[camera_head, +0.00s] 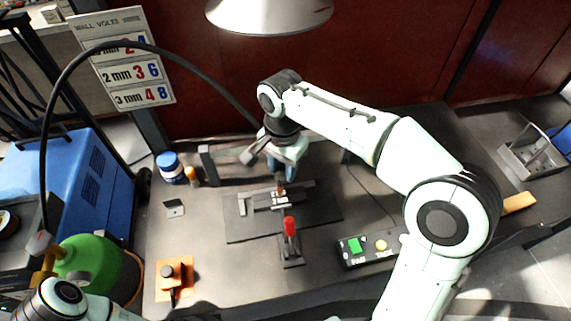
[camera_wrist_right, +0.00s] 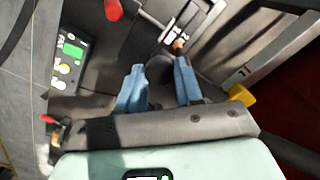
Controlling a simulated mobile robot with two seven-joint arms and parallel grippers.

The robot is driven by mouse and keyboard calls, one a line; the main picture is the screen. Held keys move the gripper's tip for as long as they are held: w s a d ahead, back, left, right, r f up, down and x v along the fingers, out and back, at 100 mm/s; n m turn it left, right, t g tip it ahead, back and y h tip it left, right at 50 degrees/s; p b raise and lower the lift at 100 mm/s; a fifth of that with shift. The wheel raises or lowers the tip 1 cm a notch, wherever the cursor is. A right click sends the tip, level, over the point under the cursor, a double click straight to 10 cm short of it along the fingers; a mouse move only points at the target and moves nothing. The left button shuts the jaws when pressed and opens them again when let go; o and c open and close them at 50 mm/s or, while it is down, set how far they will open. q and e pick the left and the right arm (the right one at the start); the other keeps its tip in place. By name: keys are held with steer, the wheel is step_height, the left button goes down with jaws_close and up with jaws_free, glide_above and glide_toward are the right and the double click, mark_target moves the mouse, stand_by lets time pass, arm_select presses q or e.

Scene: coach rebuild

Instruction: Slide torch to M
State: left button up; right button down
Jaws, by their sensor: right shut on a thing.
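My right gripper (camera_head: 283,172) reaches down over the dark work plate (camera_head: 240,226) in the head view. In the right wrist view its blue fingers (camera_wrist_right: 160,88) are shut on the dark torch (camera_wrist_right: 160,68). The torch's copper-coloured tip (camera_wrist_right: 179,43) points at the metal pieces (camera_wrist_right: 188,18) on the plate. In the head view the tip (camera_head: 281,188) is just above or touching a small white label strip (camera_head: 281,198); I cannot tell which. The strip's lettering is too small to read, so I cannot pick out M. My left gripper is out of view.
A red-handled clamp (camera_head: 290,228) stands in front of the plate. A blue-capped jar (camera_head: 170,167) and an orange block (camera_head: 175,281) are to the left. A black cable (camera_head: 205,75) arches overhead; a lamp (camera_head: 268,12) hangs above.

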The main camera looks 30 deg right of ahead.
steer(key=shift+a, duration=0.15)
steer(key=c, duration=0.7)
jaws_free()
steer(key=shift+c, duration=0.2)
step_height(320, 180, up, 8)
steer(key=shift+w+f+p, duration=0.1)
steer(key=shift+f+p, duration=0.1)
steer(key=shift+p, duration=0.55)
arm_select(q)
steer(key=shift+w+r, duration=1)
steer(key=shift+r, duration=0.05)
